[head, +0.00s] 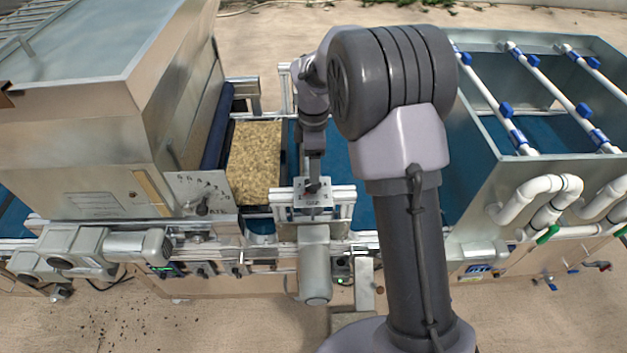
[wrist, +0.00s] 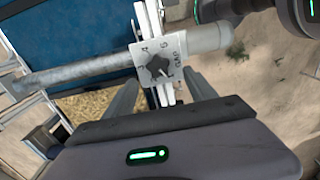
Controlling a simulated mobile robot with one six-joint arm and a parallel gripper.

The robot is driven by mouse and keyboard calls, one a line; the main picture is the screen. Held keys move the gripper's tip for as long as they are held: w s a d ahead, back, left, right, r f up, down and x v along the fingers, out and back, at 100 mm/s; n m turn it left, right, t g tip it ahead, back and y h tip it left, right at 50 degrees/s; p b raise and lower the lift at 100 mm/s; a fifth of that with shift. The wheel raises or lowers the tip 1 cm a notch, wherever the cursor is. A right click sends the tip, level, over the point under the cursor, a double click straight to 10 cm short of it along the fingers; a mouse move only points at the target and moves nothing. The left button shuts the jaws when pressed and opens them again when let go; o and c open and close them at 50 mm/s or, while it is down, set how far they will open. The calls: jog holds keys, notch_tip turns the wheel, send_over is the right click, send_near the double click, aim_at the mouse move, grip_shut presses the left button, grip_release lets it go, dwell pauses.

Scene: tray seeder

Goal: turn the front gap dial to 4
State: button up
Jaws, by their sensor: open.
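The front gap dial is a dark lobed knob (wrist: 158,67) on a pale plate (wrist: 178,50) marked "GAP" with numbers, in the wrist view. A 4 shows at its upper left and a 5 above it. Which number the knob points to is too small to tell. My gripper (wrist: 162,78) is open, its two grey fingers reaching toward the plate, one on each side of the knob in the picture. I see no contact with the knob. In the head view the plate (head: 325,199) sits below the end of my arm, which partly hides the knob.
Another numbered dial plate (head: 185,184) with its own knob is on the hopper's side at left. A filled tray (head: 256,165) lies on the blue belt. A grey motor cylinder (head: 314,268) projects below the plate. A metal tank with white pipes (head: 535,185) stands at right.

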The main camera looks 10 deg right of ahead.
aim_at(313, 187)
jog(key=f, duration=0.6)
jog(key=shift+w+a, duration=0.2)
jog(key=shift+w, duration=0.1)
jog(key=shift+s+d+f+b, duration=0.15)
jog(key=shift+f+b, duration=0.15)
jog(key=shift+f, duration=0.4)
jog(key=c, duration=1.4)
